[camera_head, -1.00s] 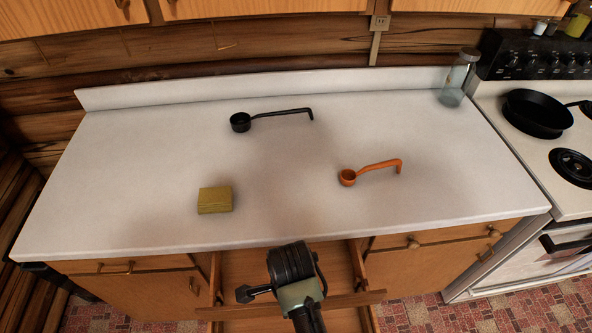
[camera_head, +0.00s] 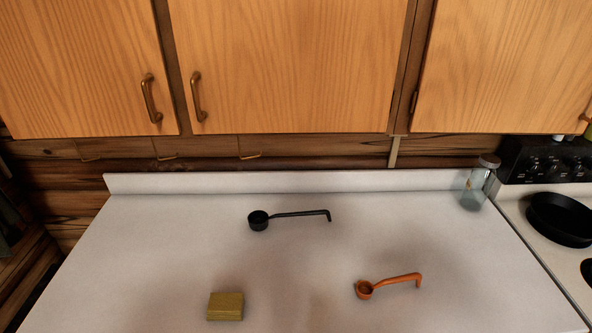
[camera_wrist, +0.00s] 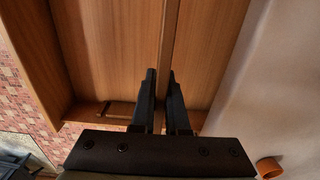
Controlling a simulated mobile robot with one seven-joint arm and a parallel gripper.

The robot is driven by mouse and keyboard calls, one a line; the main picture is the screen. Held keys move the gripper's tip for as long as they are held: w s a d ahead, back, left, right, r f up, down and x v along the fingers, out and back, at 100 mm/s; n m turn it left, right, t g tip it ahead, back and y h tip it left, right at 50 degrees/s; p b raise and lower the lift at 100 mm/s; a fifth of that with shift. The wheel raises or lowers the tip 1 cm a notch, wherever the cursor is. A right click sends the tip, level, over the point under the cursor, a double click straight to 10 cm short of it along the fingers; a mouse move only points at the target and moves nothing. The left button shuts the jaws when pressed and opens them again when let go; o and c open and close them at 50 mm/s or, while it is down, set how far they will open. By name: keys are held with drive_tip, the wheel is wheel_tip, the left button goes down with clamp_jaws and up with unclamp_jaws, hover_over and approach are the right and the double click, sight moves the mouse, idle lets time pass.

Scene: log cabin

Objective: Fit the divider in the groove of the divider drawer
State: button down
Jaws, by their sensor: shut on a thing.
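My gripper (camera_wrist: 162,73) is shut on the divider (camera_wrist: 173,30), a thin light-wood strip running up from between the black fingers in the wrist view. Part of the divider is hidden by the fingers. The open divider drawer (camera_wrist: 110,55) lies beneath, with bare wood on both sides of the strip. Its left wall (camera_wrist: 35,55) is visible. The groove cannot be made out, nor whether the divider's lower edge touches the drawer. Neither the gripper nor the drawer is in the head view.
On the white counter (camera_head: 150,250) are a black ladle (camera_head: 258,221), an orange ladle (camera_head: 364,290), a yellow sponge-like block (camera_head: 225,307) and a glass jar (camera_head: 474,190). A stove with a black pan (camera_head: 560,220) stands at right. Wooden cabinets (camera_head: 290,60) hang above.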

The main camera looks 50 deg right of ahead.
wheel_tip(320, 180, down, 6)
drive_tip(key=b, duration=0.4)
drive_tip(key=shift+r+b, duration=0.15)
drive_tip(key=shift+b, duration=0.15)
drive_tip(key=shift+p, duration=0.65)
idle(1.3)
drive_tip(key=shift+f+b, duration=3.5)
drive_tip(key=shift+f, duration=1)
drive_tip(key=c, duration=0.8)
unclamp_jaws()
drive_tip(key=shift+c, duration=0.2)
wheel_tip(320, 180, up, 13)
drive_tip(key=shift+r+p, duration=0.1)
drive_tip(key=shift+p, duration=0.35)
